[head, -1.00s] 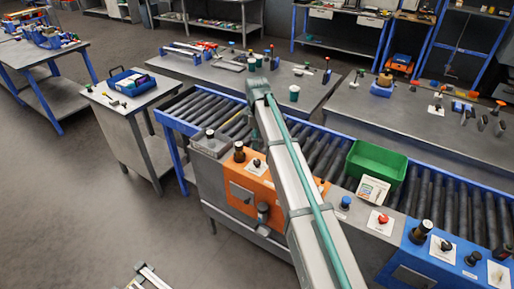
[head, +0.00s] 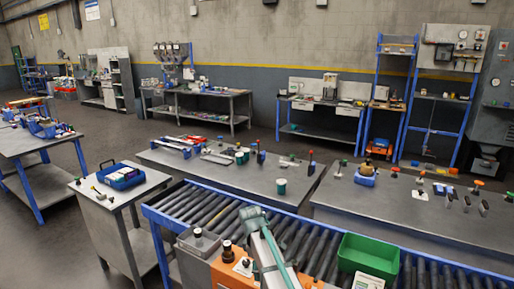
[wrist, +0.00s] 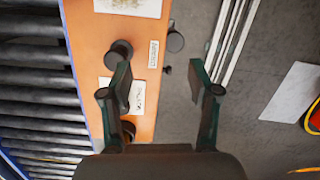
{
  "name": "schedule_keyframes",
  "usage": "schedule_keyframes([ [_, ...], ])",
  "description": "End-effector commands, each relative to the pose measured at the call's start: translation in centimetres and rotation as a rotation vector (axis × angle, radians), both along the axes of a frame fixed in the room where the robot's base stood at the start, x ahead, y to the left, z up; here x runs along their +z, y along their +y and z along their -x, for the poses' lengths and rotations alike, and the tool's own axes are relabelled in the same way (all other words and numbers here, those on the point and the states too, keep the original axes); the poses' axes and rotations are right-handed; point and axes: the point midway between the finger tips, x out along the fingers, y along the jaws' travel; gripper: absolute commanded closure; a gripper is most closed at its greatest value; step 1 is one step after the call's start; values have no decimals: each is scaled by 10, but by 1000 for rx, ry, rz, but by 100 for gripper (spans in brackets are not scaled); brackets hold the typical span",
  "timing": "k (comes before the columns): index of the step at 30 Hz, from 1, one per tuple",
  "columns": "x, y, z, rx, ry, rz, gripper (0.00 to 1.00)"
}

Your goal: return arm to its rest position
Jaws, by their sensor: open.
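My arm rises at the bottom centre of the head view, in front of the roller conveyor (head: 195,205). Its far end with the gripper cannot be made out there. In the wrist view my gripper (wrist: 161,82) is open, with its two dark fingers apart and nothing between them. Its left finger overlaps an orange control panel (wrist: 88,50) with a black knob (wrist: 118,53). Its right finger is over the grey floor.
A green bin (head: 368,257) stands on the conveyor at the right. Two grey worktables (head: 215,168) with small tools lie beyond it. A side table (head: 120,187) holds a blue tray (head: 121,177). In the wrist view, pale rails (wrist: 231,40) cross the floor.

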Motion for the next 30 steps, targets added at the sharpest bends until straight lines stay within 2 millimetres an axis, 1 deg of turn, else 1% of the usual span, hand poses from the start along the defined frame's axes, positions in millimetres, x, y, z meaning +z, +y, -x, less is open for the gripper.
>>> schedule_keyframes([
  [1,-6,-22,43,-54,21,43,39],
  [2,-14,-32,60,-89,30,70,39],
  [3,-26,-45,82,-138,40,102,39],
  [4,-36,-54,95,-170,46,123,39],
  [5,-47,-61,107,-200,53,139,39],
  [6,-64,-70,119,-238,63,154,39],
  [8,-91,-80,135,-290,75,166,39],
  [9,-109,-86,145,-323,85,170,39],
  [11,-136,-95,160,-373,100,172,39],
  [12,-153,-100,171,-405,109,173,39],
  [14,-177,-107,189,-455,126,175,39],
  [15,-193,-112,201,-488,135,176,39],
  [17,-215,-119,220,-538,151,179,39],
  [18,-229,-123,233,-573,162,181,39],
  [20,-249,-130,254,-624,177,186,39],
  [21,-262,-133,268,-658,188,190,39],
  [23,-280,-139,290,-711,205,195,39],
  [24,-292,-142,304,-748,216,200,39],
  [26,-308,-146,326,-801,231,207,39],
  [30,-341,-154,380,-927,271,228,39],
])
